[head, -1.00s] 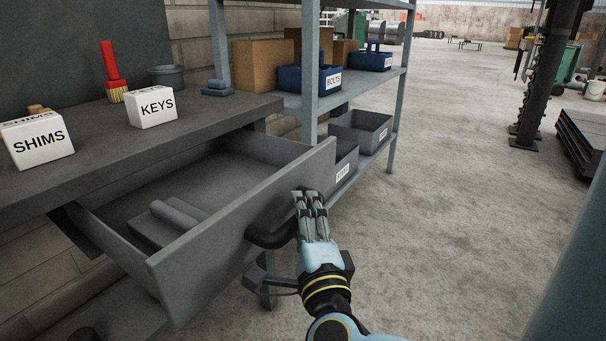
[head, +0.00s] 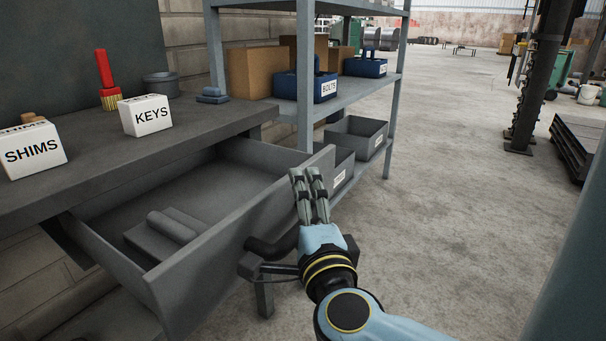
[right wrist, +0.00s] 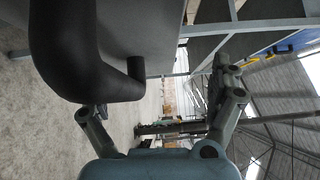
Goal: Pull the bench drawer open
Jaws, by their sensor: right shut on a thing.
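The grey bench drawer (head: 215,262) stands well out from under the bench top in the head view, its inside in sight. Its black bar handle (head: 268,247) is on the drawer front, and it shows large in the right wrist view (right wrist: 62,50). The exact contact is partly hidden; in the right wrist view the handle's end lies close to one finger. My left gripper is not in view.
A grey block with a rounded top (head: 165,232) lies in the drawer. The bench top (head: 95,160) carries a SHIMS box (head: 32,150), a KEYS box (head: 147,116) and a brush (head: 106,80). A shelf rack (head: 306,80) stands behind; open floor lies to the right.

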